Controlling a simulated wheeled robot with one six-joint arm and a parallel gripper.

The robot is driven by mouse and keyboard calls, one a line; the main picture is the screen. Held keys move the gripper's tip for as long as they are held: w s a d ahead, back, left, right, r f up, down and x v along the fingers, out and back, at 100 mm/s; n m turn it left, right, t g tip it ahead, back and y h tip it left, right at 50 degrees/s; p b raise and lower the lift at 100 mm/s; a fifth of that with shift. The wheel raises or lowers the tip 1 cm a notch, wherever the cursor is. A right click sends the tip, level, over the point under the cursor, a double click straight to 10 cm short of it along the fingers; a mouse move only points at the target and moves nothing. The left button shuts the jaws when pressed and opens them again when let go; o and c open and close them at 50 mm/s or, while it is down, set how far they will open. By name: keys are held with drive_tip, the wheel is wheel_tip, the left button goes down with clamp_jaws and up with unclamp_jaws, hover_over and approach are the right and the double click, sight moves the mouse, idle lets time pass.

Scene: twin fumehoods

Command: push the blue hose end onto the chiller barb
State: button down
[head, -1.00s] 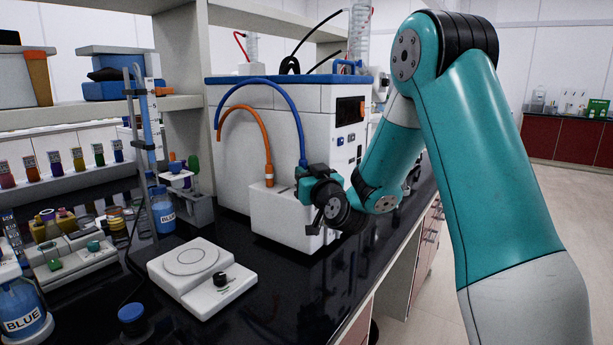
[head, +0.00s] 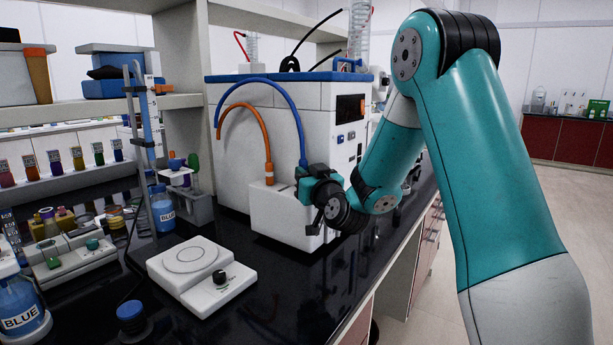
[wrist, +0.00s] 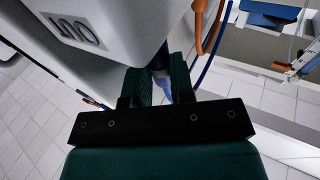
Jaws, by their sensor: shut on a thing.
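The blue hose (head: 293,106) arches from the left side of the white chiller (head: 322,112) down to my gripper (head: 303,182). My gripper is shut on the blue hose near its end, just above the small white front box (head: 280,215). In the wrist view a short blue piece (wrist: 164,88) shows between the green fingers of my gripper (wrist: 165,82). The white housing beside them carries an "OUT" label (wrist: 76,33), seen upside down. The chiller barb is hidden by my gripper, so I cannot tell whether the hose end touches it.
An orange hose (head: 267,150) stands on the front box, left of my gripper. A white stirrer plate (head: 200,272) sits on the black bench in front. Bottles and vial racks fill the left side. Bare bench (head: 285,290) lies in front of the box.

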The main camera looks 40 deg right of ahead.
drive_tip(key=shift+f+b, duration=1.35)
drive_tip(key=shift+b, duration=0.1)
drive_tip(key=c, duration=0.9)
unclamp_jaws()
